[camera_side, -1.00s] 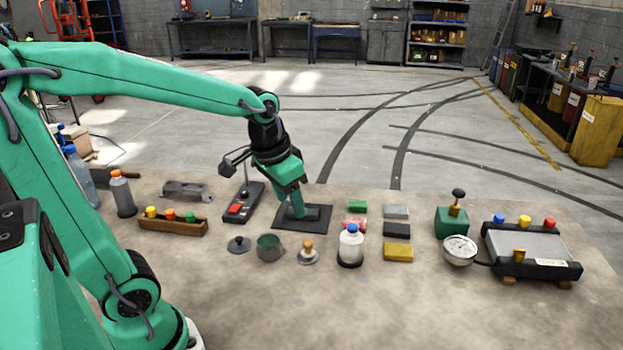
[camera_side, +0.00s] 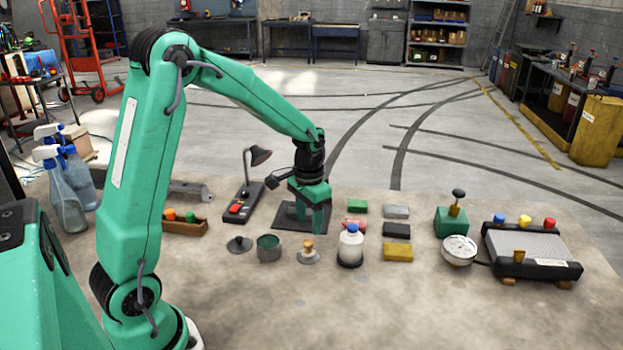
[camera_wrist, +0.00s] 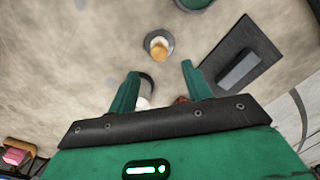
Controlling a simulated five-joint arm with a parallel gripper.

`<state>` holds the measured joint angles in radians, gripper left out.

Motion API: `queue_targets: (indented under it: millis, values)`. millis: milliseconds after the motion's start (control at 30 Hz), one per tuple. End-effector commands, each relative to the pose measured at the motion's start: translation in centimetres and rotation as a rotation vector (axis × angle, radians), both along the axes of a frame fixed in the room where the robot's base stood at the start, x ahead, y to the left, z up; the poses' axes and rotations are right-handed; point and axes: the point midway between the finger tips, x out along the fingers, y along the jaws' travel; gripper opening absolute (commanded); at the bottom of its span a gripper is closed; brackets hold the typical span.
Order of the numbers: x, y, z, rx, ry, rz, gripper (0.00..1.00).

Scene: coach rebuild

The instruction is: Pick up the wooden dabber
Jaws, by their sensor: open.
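My gripper (camera_side: 311,222) hangs fingers-down above the bench, a little behind the dabber in the side view. In the wrist view my gripper (camera_wrist: 160,70) is open, with nothing held between its fingers. The gap between fingertips and bench is hard to judge.
A green tin (camera_side: 269,248) stands left of the dabber and a blue-capped bottle (camera_side: 350,247) close to its right. A dark mat with a grey block (camera_wrist: 239,68) lies behind. Several coloured blocks are further right. The bench in front is clear.

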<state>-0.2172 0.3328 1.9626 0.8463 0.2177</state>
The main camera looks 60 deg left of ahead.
Motion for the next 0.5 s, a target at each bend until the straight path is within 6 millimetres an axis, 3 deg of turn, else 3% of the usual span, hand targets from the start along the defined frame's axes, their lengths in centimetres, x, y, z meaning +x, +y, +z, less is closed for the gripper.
queue_targets:
  millis: [500]
  values:
    - [0.0, 0.0, -2.6, 0.000, 0.001, 0.000, 0.49]
